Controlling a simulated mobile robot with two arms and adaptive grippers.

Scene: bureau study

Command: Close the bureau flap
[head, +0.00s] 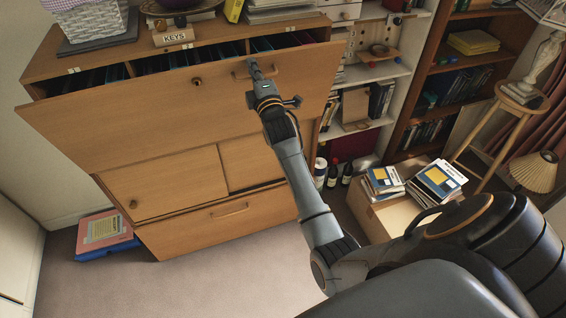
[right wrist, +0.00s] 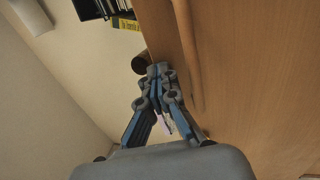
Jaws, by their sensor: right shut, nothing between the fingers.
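The bureau flap (head: 130,120) is a wide wooden panel, raised but tilted outward, with a dark gap along its top edge. A round knob (head: 196,81) sits near its upper middle. My right gripper (head: 253,68) is shut and empty at the flap's outer face, by the handle (head: 240,74). In the right wrist view the closed fingers (right wrist: 158,72) are close beside the flap's face (right wrist: 255,80); whether they touch it I cannot tell. My left gripper is not in view.
Inside the gap are dark upright folders (head: 205,52). A KEYS box (head: 173,36) and a basket (head: 93,22) stand on the bureau top. A cardboard box with books (head: 385,180) stands at right. Carpet in front is clear.

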